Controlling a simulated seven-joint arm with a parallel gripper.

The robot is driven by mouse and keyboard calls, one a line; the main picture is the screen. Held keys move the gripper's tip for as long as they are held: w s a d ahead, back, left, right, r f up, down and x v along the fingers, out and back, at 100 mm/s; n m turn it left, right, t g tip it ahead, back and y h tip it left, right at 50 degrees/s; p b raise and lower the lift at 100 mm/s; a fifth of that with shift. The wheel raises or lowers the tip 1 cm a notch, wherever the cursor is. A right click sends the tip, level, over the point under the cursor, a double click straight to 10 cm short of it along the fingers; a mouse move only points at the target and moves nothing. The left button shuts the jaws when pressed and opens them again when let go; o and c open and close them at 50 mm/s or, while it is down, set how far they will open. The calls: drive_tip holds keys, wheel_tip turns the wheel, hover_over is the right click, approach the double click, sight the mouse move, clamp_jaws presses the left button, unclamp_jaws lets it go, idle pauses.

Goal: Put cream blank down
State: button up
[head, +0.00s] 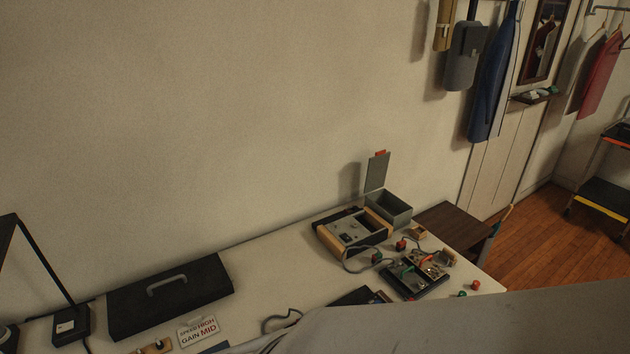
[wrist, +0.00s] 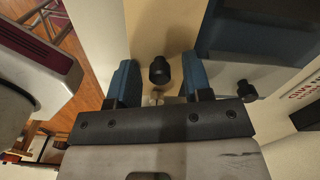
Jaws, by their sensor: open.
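My gripper (wrist: 161,82) is open in the wrist view, its two blue fingers apart. A black knob-like piece (wrist: 160,69) shows between the fingers, and a small pale bit lies just below it; I cannot tell whether either touches a finger. A cream surface (wrist: 165,28) lies beyond the fingertips. I cannot tell whether it is the cream blank or the tabletop. No cream blank can be picked out for sure in the head view, where my pale arm covers the lower right and hides part of the table.
The white table (head: 275,265) holds a black case (head: 170,297), a wood-sided synth case (head: 352,232), an open grey-green box (head: 388,208) and a dark module board (head: 413,275) with cables. A SPEED HIGH, GAIN MID card (head: 198,331) lies at the front. Bare tabletop shows between the cases.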

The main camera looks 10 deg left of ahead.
wheel_tip(320, 180, up, 12)
idle(0.6)
drive_tip(key=shift+r, duration=0.1)
idle(0.4)
idle(0.4)
drive_tip(key=w+d+r+n+t, duration=0.1)
drive_tip(key=w+d+r, duration=0.65)
drive_tip(key=d, duration=0.35)
drive_tip(key=w+d+r+n, duration=0.2)
drive_tip(key=w+d+r, duration=0.5)
drive_tip(key=w+d, duration=0.25)
drive_tip(key=s+d+r+n, duration=0.1)
drive_tip(key=d+r, duration=0.2)
drive_tip(key=d, duration=0.9)
drive_tip(key=s+d+r+n+t, duration=0.1)
drive_tip(key=d+r, duration=0.3)
drive_tip(key=d, duration=0.8)
drive_tip(key=shift+s+d+r+n+t, duration=0.3)
drive_tip(key=shift+s+d+n, duration=0.1)
drive_tip(key=shift+s, duration=0.4)
